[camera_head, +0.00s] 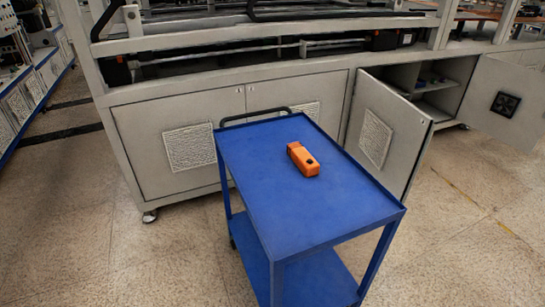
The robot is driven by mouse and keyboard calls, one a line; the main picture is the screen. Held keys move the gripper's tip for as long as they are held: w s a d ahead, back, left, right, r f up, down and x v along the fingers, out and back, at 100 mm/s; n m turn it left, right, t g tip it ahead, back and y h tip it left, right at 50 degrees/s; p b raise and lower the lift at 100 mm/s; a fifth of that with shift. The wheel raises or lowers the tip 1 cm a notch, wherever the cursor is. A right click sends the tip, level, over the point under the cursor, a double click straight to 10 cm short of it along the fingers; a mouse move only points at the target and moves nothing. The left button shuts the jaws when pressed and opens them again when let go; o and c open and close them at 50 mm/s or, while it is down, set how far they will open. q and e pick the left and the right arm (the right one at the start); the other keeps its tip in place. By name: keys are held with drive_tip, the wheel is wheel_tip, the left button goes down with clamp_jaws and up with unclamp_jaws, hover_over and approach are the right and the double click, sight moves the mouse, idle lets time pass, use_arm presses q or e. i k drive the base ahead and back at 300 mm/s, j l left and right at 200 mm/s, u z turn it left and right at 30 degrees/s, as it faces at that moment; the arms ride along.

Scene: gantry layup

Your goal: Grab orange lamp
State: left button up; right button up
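An orange lamp (303,159), box-shaped with a dark round spot near its front end, lies on the blue top of a cart (280,200). It lies a little to the right of the middle of the top, toward the far half. Nothing touches it except the cart top. Neither of my grippers shows in the head view.
The blue cart has a lower shelf (310,280) and a black handle (255,114) at its far end. Behind it stands a grey gantry cabinet (165,150). One cabinet door (385,135) stands open close to the cart's right side. The floor (90,240) left of the cart is clear.

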sight(297, 152)
drive_tip(key=i+l+u, duration=0.15)
drive_tip(key=l+u, duration=0.3)
drive_tip(key=l, duration=0.45)
drive_tip(key=l+u, duration=0.4)
drive_tip(key=l, duration=0.5)
